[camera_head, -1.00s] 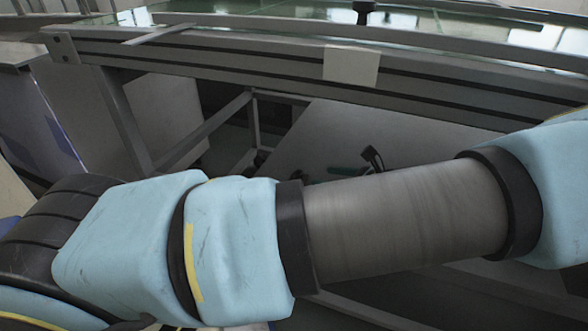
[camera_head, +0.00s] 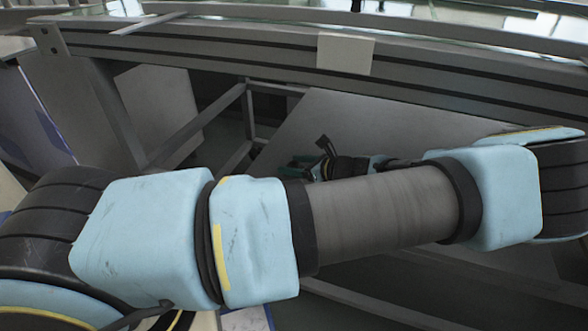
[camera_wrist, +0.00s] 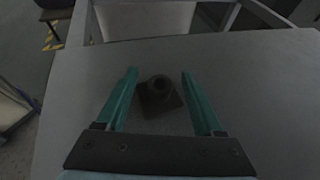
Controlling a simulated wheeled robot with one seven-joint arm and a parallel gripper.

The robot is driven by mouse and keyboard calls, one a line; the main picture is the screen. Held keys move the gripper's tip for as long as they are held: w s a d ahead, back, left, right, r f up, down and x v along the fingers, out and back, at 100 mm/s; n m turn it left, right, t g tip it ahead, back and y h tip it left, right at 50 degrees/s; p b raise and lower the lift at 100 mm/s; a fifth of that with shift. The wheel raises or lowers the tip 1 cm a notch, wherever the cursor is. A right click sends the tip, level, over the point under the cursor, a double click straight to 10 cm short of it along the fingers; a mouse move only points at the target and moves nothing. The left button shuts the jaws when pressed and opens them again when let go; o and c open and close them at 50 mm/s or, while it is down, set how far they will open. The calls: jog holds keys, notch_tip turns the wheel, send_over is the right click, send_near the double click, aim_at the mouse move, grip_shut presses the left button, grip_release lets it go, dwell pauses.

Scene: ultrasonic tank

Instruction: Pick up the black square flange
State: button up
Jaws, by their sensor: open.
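The black square flange (camera_wrist: 160,97) shows in the wrist view. It has a square base with a round raised hub in its middle and lies on a grey flat surface (camera_wrist: 250,75). My gripper (camera_wrist: 159,74) has two green fingers that stand apart, one on each side of the flange, with a gap on both sides. Nothing is held. How high the fingers are above the surface is hard to tell. In the head view my arm covers much of the scene, the gripper is mostly hidden, and I cannot make out the flange.
In the head view a metal frame rail (camera_head: 200,54) with a pale label plate (camera_head: 345,53) runs across above the grey surface (camera_head: 375,123). Frame legs stand at the left. In the wrist view the surface around the flange is clear, and its left edge drops to the floor (camera_wrist: 48,70).

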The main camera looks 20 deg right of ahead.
grip_shut()
dwell(0.5)
